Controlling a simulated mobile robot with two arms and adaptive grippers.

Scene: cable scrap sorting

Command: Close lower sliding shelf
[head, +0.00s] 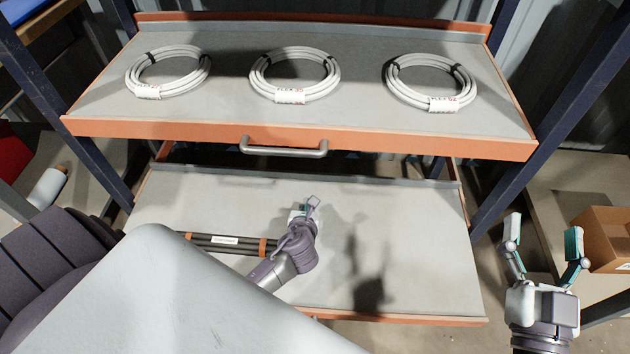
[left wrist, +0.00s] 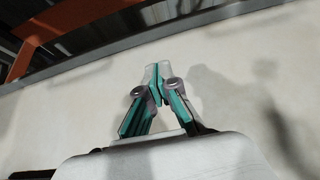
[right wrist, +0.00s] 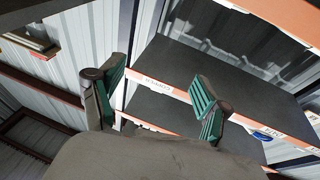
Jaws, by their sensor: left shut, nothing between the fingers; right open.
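The lower sliding shelf (head: 420,260) is pulled out below the upper shelf, its orange front edge low in the head view. The upper sliding shelf (head: 225,75) is also out, with a grey handle (head: 284,148) on its orange front. My left gripper (head: 312,203) is shut and empty over the lower shelf's grey surface; its fingertips meet in the left wrist view (left wrist: 158,68). Whether it touches the surface I cannot tell. The lower shelf's handle is hidden or out of view. My right gripper (head: 543,238) is open and empty, to the right of the rack.
Three white cable coils (head: 168,72) lie on the upper shelf. Dark bars with orange bands (head: 225,243) lie on the lower shelf beside my left gripper. Dark blue posts (head: 560,110) flank the shelves. A cardboard box (head: 606,238) stands at the right.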

